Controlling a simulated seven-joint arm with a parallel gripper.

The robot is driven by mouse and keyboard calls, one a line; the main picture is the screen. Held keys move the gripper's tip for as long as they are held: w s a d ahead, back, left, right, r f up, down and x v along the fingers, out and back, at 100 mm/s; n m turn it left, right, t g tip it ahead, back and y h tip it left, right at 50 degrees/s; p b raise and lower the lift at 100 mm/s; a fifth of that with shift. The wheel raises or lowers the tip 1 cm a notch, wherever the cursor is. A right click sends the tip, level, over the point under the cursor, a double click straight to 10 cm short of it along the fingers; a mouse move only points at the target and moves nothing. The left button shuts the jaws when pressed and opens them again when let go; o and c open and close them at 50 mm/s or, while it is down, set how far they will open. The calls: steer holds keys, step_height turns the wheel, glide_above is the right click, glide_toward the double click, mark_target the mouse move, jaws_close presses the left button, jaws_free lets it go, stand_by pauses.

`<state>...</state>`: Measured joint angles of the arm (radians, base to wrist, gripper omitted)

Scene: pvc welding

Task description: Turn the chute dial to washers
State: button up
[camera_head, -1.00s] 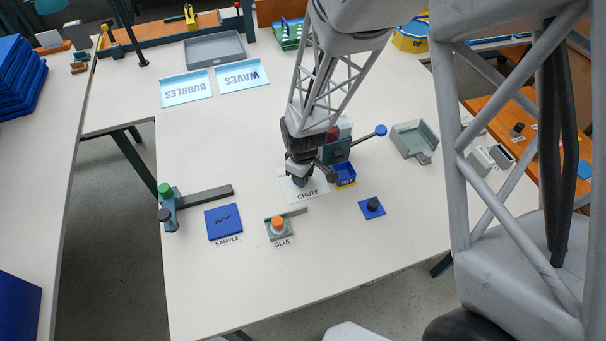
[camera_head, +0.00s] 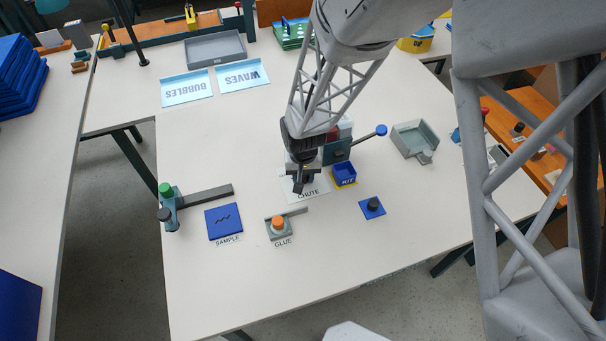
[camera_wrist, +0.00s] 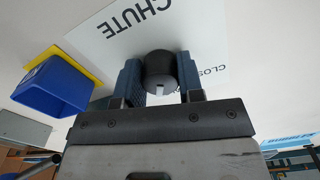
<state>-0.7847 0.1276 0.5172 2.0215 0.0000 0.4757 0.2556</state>
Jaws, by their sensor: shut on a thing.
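The chute dial (camera_wrist: 160,68) is a dark round knob with a white mark on its near side, standing on a white plate (camera_wrist: 105,32) labelled CHUTE. The word fragment "CLOS" shows on the plate beside the dial; other position labels are hidden. My gripper (camera_wrist: 160,75) is shut on the dial, one blue-grey finger on each side of it. In the head view my gripper (camera_head: 303,186) is over the CHUTE plate (camera_head: 314,193) and covers most of the dial.
A blue KIT bin (camera_head: 344,174) stands close to the right of my gripper. The chute body with a blue-knobbed lever (camera_head: 381,130) is behind. The glue station (camera_head: 278,225), a black knob on a blue base (camera_head: 373,205) and the SAMPLE plate (camera_head: 223,221) are nearer the front.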

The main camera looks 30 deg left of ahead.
steer(key=m, duration=0.6)
stand_by(0.5)
steer(key=o, duration=0.9)
steer(key=shift+r, duration=0.1)
steer(key=shift+r, duration=3.85)
